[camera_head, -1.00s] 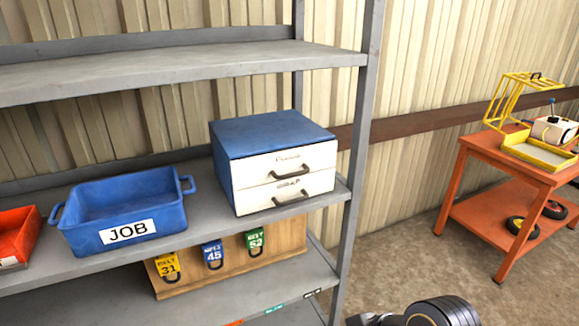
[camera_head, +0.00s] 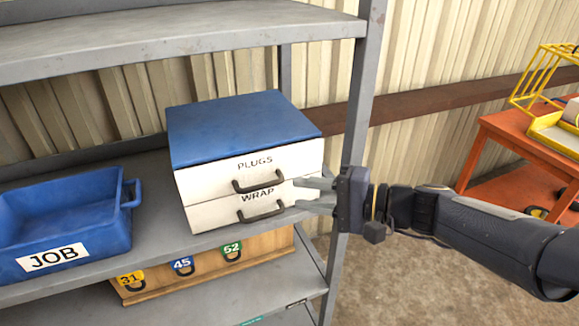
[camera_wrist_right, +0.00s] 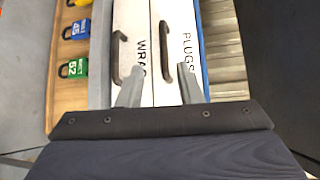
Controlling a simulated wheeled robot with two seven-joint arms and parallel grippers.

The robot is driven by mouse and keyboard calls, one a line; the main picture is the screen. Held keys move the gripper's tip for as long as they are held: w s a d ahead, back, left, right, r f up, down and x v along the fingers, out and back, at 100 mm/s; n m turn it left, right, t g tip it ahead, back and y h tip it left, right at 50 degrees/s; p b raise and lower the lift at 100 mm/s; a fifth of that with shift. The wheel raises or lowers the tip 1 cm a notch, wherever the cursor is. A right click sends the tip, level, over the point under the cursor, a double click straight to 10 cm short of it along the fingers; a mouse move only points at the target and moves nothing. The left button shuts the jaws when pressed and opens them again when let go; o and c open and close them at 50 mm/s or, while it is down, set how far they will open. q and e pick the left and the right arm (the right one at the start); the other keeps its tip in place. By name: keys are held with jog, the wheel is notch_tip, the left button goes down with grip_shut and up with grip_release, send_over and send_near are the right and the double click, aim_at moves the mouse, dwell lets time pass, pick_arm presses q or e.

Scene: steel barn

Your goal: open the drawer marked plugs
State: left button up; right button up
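The blue-topped drawer unit (camera_head: 240,130) stands on the middle shelf. Its upper white drawer, marked PLUGS (camera_head: 285,163), is shut, with a dark bar handle (camera_head: 258,182). The lower drawer, marked WRAP (camera_head: 225,213), is also shut, with its own handle (camera_head: 262,212). My right gripper (camera_head: 299,194) is open and empty at the right front corner of the unit. In the right wrist view its fingers (camera_wrist_right: 162,75) are spread, with the PLUGS handle (camera_wrist_right: 166,68) ahead between them and the WRAP handle (camera_wrist_right: 120,58) to the left. Contact cannot be told. My left gripper is not in view.
A blue JOB bin (camera_head: 60,225) stands left of the unit. A wooden board (camera_head: 190,272) with numbered padlocks is below. The shelf post (camera_head: 352,130) rises close behind my right gripper. An orange cart (camera_head: 500,145) stands at the right.

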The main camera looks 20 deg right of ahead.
aim_at(267, 187)
jog(key=x, duration=0.7)
jog(key=shift+w+a+r+p, duration=0.2)
jog(key=shift+w+a+p, duration=0.1)
jog(key=shift+p, duration=0.1)
grip_shut()
